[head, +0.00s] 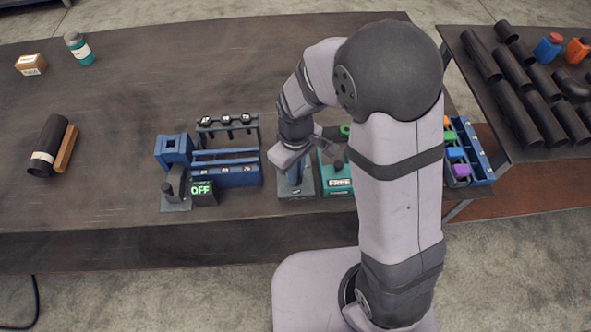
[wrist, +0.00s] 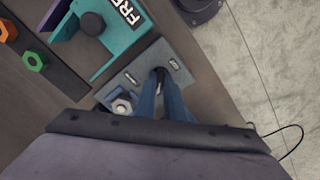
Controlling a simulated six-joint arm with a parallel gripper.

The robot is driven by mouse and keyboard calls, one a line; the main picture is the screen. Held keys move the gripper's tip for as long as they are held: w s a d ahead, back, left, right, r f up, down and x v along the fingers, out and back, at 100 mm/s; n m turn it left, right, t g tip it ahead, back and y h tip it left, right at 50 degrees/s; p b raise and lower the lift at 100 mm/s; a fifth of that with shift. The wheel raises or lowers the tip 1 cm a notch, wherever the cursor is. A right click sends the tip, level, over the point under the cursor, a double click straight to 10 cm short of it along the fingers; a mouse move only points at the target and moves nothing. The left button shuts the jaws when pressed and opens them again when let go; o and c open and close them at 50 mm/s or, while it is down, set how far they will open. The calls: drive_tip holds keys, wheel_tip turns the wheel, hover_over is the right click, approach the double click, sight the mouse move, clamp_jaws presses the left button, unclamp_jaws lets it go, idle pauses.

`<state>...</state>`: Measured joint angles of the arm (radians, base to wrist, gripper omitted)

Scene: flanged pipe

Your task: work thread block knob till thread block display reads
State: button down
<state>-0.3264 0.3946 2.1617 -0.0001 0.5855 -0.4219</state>
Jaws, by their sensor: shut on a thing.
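A teal block (head: 331,180) with a display reading FREE (head: 340,182) stands just right of my gripper; the block (wrist: 125,42) and its dark round knob (wrist: 92,23) also show in the wrist view. Left of it is a grey plate (wrist: 178,68) with slots and a pale hex piece (wrist: 122,105). My gripper (wrist: 160,80) points down at this plate, its blue fingers shut on a small dark upright piece (wrist: 160,73). In the head view my arm partly hides the teal block. I cannot tell whether the thread block is the teal block or the grey plate.
A station with a display reading OFF (head: 202,189) and a dark knob stands left, beside a blue rack (head: 225,172). A blue tray (head: 480,165) of coloured pieces lies right of my arm. A side table (head: 548,147) holds black pipes.

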drive_tip(key=shift+m, duration=0.3)
drive_tip(key=c, duration=1.8)
unclamp_jaws()
drive_tip(key=shift+c, duration=0.2)
drive_tip(key=shift+r, duration=0.15)
drive_tip(key=shift+r+b, duration=0.65)
drive_tip(key=shift+r, duration=2.9)
